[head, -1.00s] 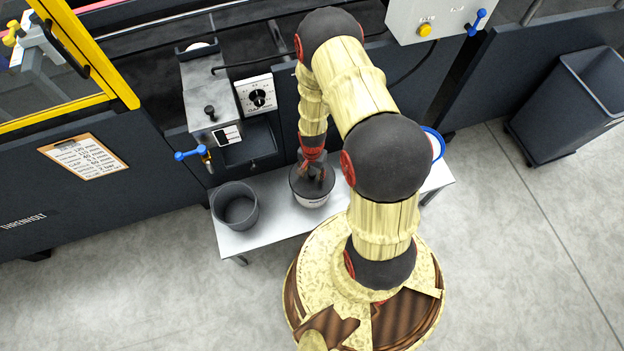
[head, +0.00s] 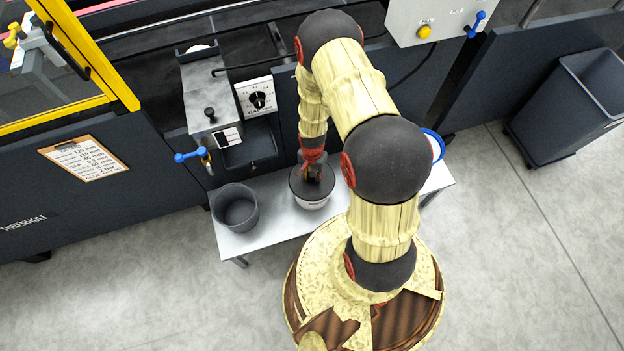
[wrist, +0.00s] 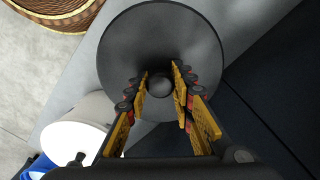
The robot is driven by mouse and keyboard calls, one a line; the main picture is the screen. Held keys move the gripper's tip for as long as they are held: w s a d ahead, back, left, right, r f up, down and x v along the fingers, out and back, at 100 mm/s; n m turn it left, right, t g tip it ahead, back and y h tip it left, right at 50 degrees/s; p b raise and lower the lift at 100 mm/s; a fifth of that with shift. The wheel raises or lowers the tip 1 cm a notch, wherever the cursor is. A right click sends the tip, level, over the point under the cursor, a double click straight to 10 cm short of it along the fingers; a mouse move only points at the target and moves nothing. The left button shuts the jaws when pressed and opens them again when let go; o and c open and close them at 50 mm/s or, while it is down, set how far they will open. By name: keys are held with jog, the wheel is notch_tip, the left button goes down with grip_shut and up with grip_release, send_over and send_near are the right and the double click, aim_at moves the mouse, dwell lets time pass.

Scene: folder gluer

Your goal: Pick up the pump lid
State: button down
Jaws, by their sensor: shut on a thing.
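The pump lid appears as a dark grey round disc with a round knob at its middle (wrist: 142,38). In the head view the lid (head: 301,185) sits at the top of a round pot with a pale label (head: 313,204) on the metal bench. My gripper (wrist: 165,88) points down over the disc in the wrist view, with its orange-padded fingers on both sides of the knob. It is shut on the knob. In the head view my gripper (head: 314,173) partly covers the disc. I cannot tell whether the lid is lifted off the pot.
An open dark grey bucket (head: 236,208) stands left on the bench (head: 268,231). A white cylinder (wrist: 72,132) stands close beside the disc in the wrist view. Behind the bench are a blue-handled valve (head: 192,155) and a silver unit with a black knob (head: 205,98).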

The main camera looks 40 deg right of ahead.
dwell(0.4)
notch_tip(320, 180, up, 10)
jog(key=p, duration=0.4)
jog(key=shift+r, duration=0.2)
jog(key=shift+r+p, duration=1.95)
jog(key=shift+r, duration=0.4)
